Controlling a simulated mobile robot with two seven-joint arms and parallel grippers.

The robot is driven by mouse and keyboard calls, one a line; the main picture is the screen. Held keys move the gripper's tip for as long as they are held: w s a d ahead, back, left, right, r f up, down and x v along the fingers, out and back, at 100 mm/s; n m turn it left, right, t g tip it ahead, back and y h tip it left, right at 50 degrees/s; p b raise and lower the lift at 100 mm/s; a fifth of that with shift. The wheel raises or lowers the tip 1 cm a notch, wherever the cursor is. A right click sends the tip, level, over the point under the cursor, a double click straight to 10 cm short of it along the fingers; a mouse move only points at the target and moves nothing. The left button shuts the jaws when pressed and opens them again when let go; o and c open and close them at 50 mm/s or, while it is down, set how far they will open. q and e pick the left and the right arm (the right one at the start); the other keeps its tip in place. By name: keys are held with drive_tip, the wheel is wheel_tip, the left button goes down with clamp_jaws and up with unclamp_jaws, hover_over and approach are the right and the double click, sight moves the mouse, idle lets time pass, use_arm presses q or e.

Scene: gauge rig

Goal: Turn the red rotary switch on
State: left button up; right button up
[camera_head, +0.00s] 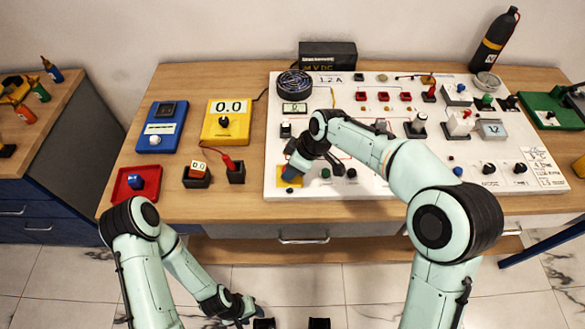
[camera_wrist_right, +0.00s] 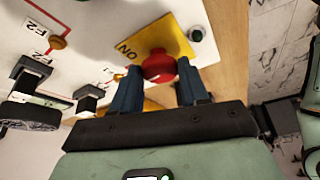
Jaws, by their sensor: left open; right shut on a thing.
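The red rotary switch shows in the right wrist view as a round red knob (camera_wrist_right: 158,66) on a yellow plate (camera_wrist_right: 163,35) marked "ON". The plate also shows in the head view (camera_head: 290,182) at the white panel's front left corner, where my right gripper hides the knob. My right gripper (camera_head: 292,168) reaches down over the plate. Its two blue fingers (camera_wrist_right: 157,80) are shut on the knob, one on each side. My left gripper (camera_head: 291,323) is open and empty, low at the bottom edge of the head view, in front of the bench.
The white panel (camera_head: 400,184) carries several knobs, switches and a fan (camera_head: 294,83). A dark bottle (camera_head: 495,40) stands at the back right.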

drive_tip(key=m, duration=0.2)
drive_tip(key=m+t+h+b, duration=0.1)
drive_tip(key=m, duration=0.1)
drive_tip(key=shift+s+a+m, duration=0.15)
drive_tip(key=shift+s+m, duration=0.05)
drive_tip(key=shift+m, duration=0.1)
use_arm(q)
drive_tip(key=shift+s+f+b, duration=0.4)
drive_tip(key=shift+f+b, duration=0.05)
drive_tip(key=shift+f, duration=0.45)
drive_tip(key=shift+s+f+b, duration=0.4)
drive_tip(key=shift+f+b, duration=0.05)
drive_tip(key=shift+f, duration=0.4)
use_arm(e)
drive_tip(key=shift+a+m+t+h, duration=0.1)
drive_tip(key=shift+m+t+h, duration=0.25)
drive_tip(key=shift+m, duration=0.75)
drive_tip(key=shift+m+t+h, duration=0.35)
drive_tip(key=shift+m, duration=0.75)
drive_tip(key=o, duration=1)
drive_tip(key=shift+o, duration=0.2)
use_arm(q)
drive_tip(key=shift+w+r+p, duration=0.15)
drive_tip(key=shift+r+p, duration=0.2)
drive_tip(key=shift+r, duration=0.05)
use_arm(e)
drive_tip(key=v, duration=1.3)
drive_tip(key=shift+r, duration=0.2)
drive_tip(key=shift+s, duration=0.15)
